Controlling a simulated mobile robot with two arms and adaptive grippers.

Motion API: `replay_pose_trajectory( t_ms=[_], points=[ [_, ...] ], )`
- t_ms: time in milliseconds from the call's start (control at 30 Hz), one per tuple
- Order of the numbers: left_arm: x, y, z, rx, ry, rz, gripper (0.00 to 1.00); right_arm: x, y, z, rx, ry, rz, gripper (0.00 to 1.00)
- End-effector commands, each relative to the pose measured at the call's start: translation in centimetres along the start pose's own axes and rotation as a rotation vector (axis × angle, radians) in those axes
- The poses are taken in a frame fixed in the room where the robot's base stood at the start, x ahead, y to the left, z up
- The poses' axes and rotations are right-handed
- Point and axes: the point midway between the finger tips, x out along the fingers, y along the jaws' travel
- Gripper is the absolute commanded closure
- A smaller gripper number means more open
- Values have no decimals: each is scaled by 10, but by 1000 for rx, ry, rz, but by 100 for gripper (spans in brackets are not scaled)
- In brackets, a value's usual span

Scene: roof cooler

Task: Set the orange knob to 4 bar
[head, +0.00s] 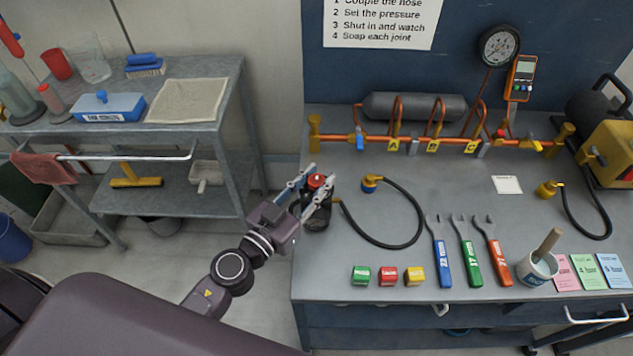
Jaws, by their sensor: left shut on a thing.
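My left gripper (308,184) reaches in from the left to the bench's left edge. Its fingers are closed around the orange knob (317,181) on top of a dark regulator body (318,218). The fingers hide part of the knob and the regulator, and no scale or pointer on the knob can be read. A round pressure gauge (498,46) hangs on the blue back panel; its needle is too small to read. My right gripper is not in view.
A black hose (420,222) with a brass coupling (370,183) curls beside the regulator. An orange pipe manifold (375,141) runs along the back. Three wrenches (465,255) and coloured blocks (388,275) lie in front. A grey cart (225,95) stands left, across a gap.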

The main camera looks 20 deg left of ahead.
Motion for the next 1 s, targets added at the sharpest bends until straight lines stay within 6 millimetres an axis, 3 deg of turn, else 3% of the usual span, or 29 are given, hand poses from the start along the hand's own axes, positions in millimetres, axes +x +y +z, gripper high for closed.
replay_pose_trajectory(
  t_ms=[567, 1000],
  points=[
    [1, -1, 2, 10, -3, 545, 97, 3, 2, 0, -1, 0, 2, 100],
    [1, 0, 5, 6, 1, 889, 97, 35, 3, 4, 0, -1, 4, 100]
  ],
)
